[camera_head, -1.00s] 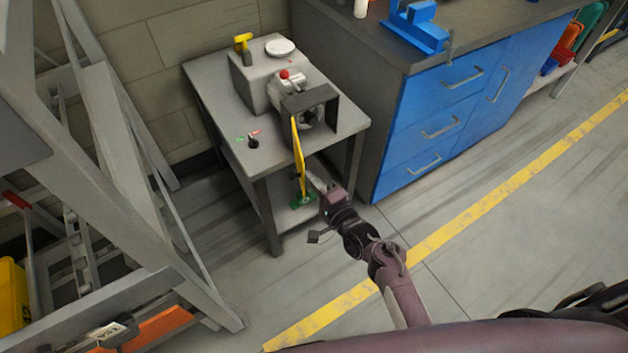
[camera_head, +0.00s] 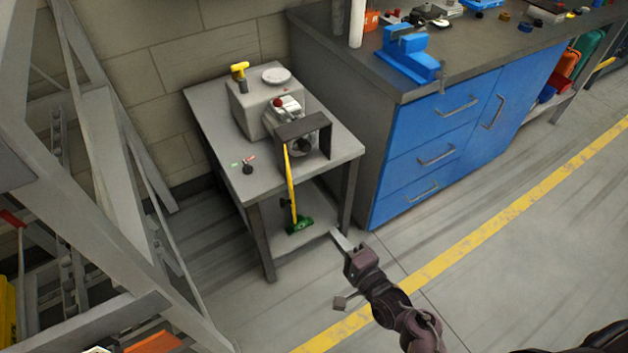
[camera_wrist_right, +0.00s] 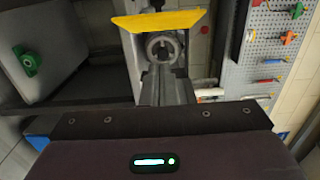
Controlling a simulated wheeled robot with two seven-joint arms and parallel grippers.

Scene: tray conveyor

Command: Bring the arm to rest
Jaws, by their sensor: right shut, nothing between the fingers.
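My right gripper (camera_head: 338,238) is shut and empty. It is over the floor in front of the small grey table (camera_head: 232,175), apart from it and just right of its lower shelf in the head view. In the right wrist view its shut fingers (camera_wrist_right: 166,88) point at the machine with the yellow plate (camera_wrist_right: 160,20). In the head view that yellow plate (camera_head: 290,185) stands edge-on at the front of the dark square housing (camera_head: 322,128). My left gripper is not in view.
A blue-fronted workbench (camera_head: 425,150) with a blue vise (camera_head: 408,55) stands to the right of the small table. A grey metal frame (camera_head: 130,210) is at the left. The floor around the yellow line (camera_head: 480,230) is clear.

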